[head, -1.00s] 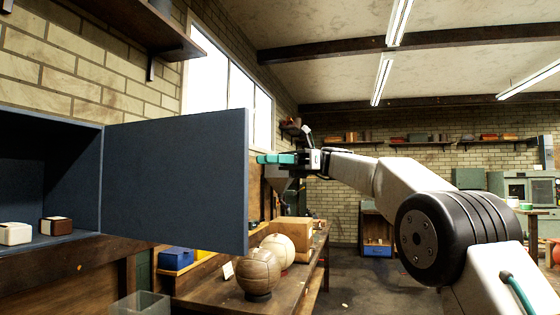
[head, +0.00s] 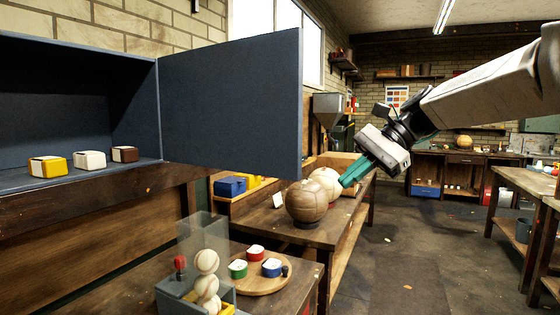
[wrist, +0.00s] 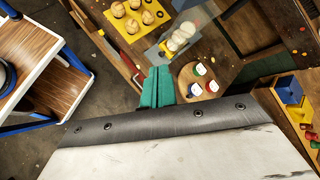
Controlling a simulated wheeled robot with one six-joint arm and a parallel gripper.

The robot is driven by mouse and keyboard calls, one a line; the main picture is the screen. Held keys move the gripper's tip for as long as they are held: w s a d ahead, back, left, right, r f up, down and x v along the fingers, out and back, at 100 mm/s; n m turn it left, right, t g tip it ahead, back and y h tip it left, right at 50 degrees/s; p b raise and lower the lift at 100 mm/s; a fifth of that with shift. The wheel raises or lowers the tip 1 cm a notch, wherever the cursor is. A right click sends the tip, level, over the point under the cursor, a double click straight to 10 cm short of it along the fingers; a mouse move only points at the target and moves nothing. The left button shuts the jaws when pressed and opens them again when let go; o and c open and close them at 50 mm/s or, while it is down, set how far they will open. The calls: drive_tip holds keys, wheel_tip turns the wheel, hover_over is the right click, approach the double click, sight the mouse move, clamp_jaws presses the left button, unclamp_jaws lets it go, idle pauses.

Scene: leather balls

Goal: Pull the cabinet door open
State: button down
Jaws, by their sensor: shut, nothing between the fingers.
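The dark blue cabinet (head: 135,100) stands at the left in the head view. Its door (head: 230,105) stands wide open, swung out to the right of the opening. Inside, a yellow-and-white block (head: 47,167), a white block (head: 90,159) and a brown-and-white block (head: 124,154) sit on the cabinet floor. My gripper (head: 345,181) has green fingers and is shut and empty. It points down and left, to the right of the door's free edge and apart from it. In the wrist view the green fingers (wrist: 157,72) lie together, and no door shows there.
Below the door, a bench holds a leather ball (head: 306,201), a paler ball (head: 326,183) and a blue bin (head: 230,186). Nearer are a round board (head: 262,284) with several small tins and a clear holder of baseballs (head: 207,262). Open floor (head: 420,250) lies to the right.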

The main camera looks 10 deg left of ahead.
drive_tip(key=s+d+f+n+t+h, duration=0.1)
drive_tip(key=s+d+f+n+h, duration=0.2)
drive_tip(key=s+d+f, duration=0.5)
drive_tip(key=s+d+f+n+t+h, duration=0.1)
drive_tip(key=s+d+f+n+h, duration=0.25)
drive_tip(key=s, duration=0.75)
drive_tip(key=s+d+f+n+t+h, duration=0.1)
drive_tip(key=s+d+f+n+h, duration=0.3)
drive_tip(key=s, duration=0.6)
drive_tip(key=n+t+y, duration=0.2)
drive_tip(key=n+t, duration=0.4)
drive_tip(key=n, duration=0.3)
approach(278, 163)
drive_tip(key=s+a, duration=0.1)
drive_tip(key=s, duration=0.6)
drive_tip(key=w+f, duration=0.3)
drive_tip(key=w, duration=0.1)
drive_tip(key=w+f, duration=0.4)
drive_tip(key=shift+w+a+f, duration=0.1)
drive_tip(key=shift+w+f, duration=0.15)
drive_tip(key=shift+w, duration=0.05)
drive_tip(key=shift+w+d, duration=0.25)
drive_tip(key=shift+w, duration=0.3)
